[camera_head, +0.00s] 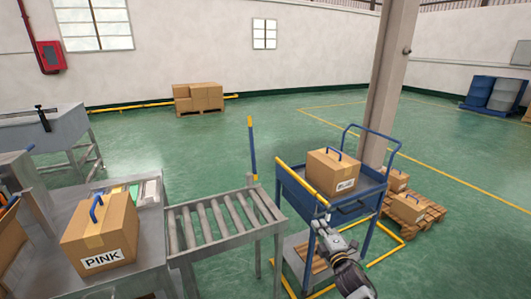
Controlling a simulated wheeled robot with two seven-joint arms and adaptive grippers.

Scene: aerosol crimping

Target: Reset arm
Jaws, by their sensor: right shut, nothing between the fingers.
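My right gripper (320,222) comes in from the lower right. It is shut and empty, in front of the near side of a blue cart (352,203). A cardboard box (330,173) with a blue handle and a white label stands on the cart's top, above and beyond the gripper. A cardboard box labelled PINK (100,235), also with a blue handle, stands on a grey table (146,266) at the left. My left gripper is not in view.
A grey roller conveyor (222,222) joins the table's right side; a gap separates it from the cart. Boxes on a pallet (427,213) and a pillar (388,85) stand behind the cart. More boxes (199,97) stand by the far wall. Open green floor lies between.

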